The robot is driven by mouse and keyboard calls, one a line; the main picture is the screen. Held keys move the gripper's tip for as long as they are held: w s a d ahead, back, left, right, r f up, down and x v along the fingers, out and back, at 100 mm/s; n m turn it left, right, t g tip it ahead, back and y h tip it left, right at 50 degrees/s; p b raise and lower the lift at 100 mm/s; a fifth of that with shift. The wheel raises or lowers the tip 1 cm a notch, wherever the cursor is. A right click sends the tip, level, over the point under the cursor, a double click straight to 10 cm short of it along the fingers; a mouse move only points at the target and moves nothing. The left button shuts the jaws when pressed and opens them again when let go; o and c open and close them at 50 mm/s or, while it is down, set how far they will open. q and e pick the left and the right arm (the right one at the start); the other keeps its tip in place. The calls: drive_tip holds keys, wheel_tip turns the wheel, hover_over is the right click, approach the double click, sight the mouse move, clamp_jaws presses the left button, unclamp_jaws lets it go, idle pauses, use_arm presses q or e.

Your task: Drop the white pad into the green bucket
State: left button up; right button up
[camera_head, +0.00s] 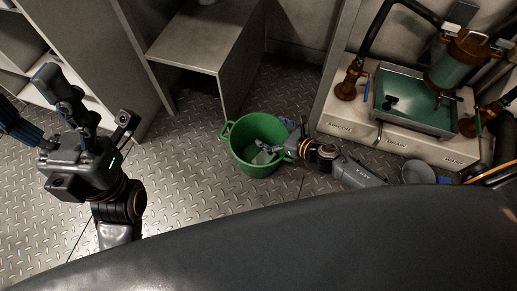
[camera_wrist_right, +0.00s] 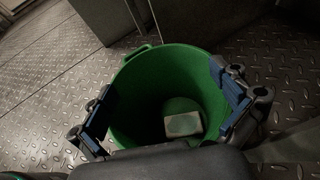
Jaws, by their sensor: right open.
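The green bucket (camera_head: 240,151) stands on the metal floor in the middle of the head view. It fills the middle of the right wrist view (camera_wrist_right: 135,85). The white pad (camera_wrist_right: 183,124) lies inside it, low down at the bottom, and shows pale in the head view (camera_head: 262,158). My right gripper (camera_head: 268,148) is at the bucket's right side, over its mouth. Its blue-padded fingers (camera_wrist_right: 167,110) are spread wide, with nothing between them at the tips. My left gripper (camera_head: 38,102) is at the far left, spread open and empty, away from the bucket.
A grey bench (camera_head: 205,40) stands behind the bucket. At the right is a white cabinet unit (camera_head: 390,140) with a sink tray, pipes and a green cylinder (camera_head: 455,65). A small grey round container (camera_head: 418,172) is by its base. Shelving stands at the left. Floor left of the bucket is clear.

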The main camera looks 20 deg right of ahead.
drive_tip(key=shift+s, duration=0.1)
drive_tip(key=v, duration=1.2)
